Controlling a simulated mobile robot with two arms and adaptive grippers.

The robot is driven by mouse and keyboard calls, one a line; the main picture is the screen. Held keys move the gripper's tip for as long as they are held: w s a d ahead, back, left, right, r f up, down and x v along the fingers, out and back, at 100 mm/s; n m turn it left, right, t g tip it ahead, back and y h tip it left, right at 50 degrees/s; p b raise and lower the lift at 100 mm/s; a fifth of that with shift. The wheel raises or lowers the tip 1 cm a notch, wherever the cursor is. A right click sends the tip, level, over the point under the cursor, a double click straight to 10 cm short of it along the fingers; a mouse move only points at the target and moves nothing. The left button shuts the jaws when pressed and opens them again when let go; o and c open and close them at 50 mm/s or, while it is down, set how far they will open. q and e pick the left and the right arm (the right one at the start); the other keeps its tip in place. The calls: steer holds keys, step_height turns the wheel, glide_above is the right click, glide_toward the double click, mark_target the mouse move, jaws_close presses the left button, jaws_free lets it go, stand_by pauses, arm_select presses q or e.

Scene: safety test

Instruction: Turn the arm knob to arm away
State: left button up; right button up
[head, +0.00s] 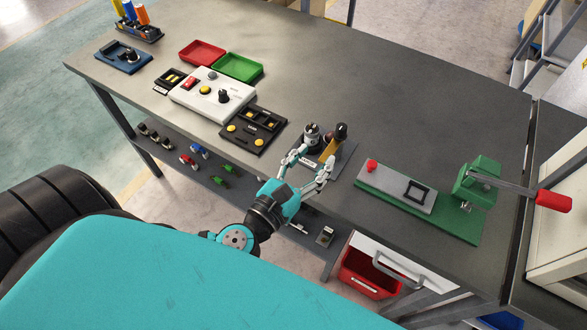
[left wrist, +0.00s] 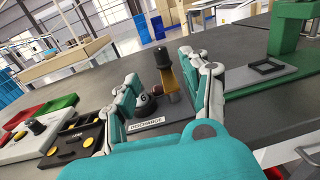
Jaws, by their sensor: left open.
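My left gripper (head: 309,168) is open and empty at the table's front edge, beside a small fixture. In the left wrist view the open fingers (left wrist: 166,95) frame this fixture, which has a "DISCHARGE" label (left wrist: 147,125). It has an orange upright lever (head: 329,147) with a black handle (head: 341,130) and a round black-and-silver knob (head: 311,134). I cannot read a label naming the arm knob. Other black knobs are on the white control box (head: 224,96) and the blue panel (head: 127,56). My right gripper is out of view.
A black tray (head: 253,130) with yellow buttons lies left of the gripper. Red (head: 202,52) and green (head: 238,67) trays are behind. A green press (head: 478,182) with a red-handled lever is right. An open red drawer (head: 369,271) hangs below. The table's back middle is clear.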

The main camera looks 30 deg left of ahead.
arm_select(q)
steer(key=s+b, duration=0.1)
steer(key=s, duration=0.5)
steer(key=shift+a, duration=0.35)
